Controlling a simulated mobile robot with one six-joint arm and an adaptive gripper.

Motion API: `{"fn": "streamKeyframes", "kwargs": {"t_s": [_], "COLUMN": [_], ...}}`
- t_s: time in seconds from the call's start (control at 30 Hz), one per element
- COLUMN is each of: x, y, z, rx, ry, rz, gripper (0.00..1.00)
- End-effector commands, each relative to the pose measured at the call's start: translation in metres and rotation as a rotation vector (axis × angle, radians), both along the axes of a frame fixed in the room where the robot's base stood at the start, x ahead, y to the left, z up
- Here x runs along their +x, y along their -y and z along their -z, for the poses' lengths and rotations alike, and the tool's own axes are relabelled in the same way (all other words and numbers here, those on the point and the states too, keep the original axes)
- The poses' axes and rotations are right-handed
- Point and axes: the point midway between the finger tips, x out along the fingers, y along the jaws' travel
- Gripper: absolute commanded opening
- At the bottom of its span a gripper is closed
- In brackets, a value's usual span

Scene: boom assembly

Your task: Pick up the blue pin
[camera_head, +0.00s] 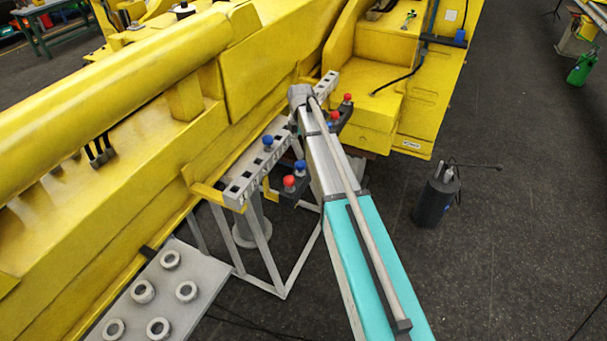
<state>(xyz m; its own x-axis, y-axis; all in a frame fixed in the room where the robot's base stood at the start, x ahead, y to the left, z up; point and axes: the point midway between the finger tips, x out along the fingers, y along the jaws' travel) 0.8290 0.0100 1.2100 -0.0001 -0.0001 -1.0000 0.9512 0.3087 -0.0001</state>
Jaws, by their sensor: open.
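One blue pin (267,141) stands in the grey rack (234,196) with square holes beside the yellow boom. Another blue-topped pin (300,165) stands on a dark holder left of my arm, next to a red-topped pin (289,183). My arm, with its teal cover, reaches from the lower right up across the rack and hides part of it. I cannot make out my gripper; it seems hidden behind or below the arm's far end.
The yellow boom (90,110) fills the left and top. More red-topped pins (347,98) show right of my arm. A grey plate with several rings (143,291) is at the lower left. A dark cylinder (436,200) stands on the right floor, with free floor around it.

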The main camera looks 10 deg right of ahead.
Motion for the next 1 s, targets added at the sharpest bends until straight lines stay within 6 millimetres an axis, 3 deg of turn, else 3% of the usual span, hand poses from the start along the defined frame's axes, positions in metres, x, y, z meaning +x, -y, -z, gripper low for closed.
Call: {"fn": "streamKeyframes", "kwargs": {"t_s": [0.6,1.0], "x": [0.000,0.000], "y": [0.000,-0.001], "z": [0.049,0.055], "rx": [0.000,0.000], "ry": [0.000,0.000], "rz": [0.000,-0.001], "gripper": [0.97,0.97]}}
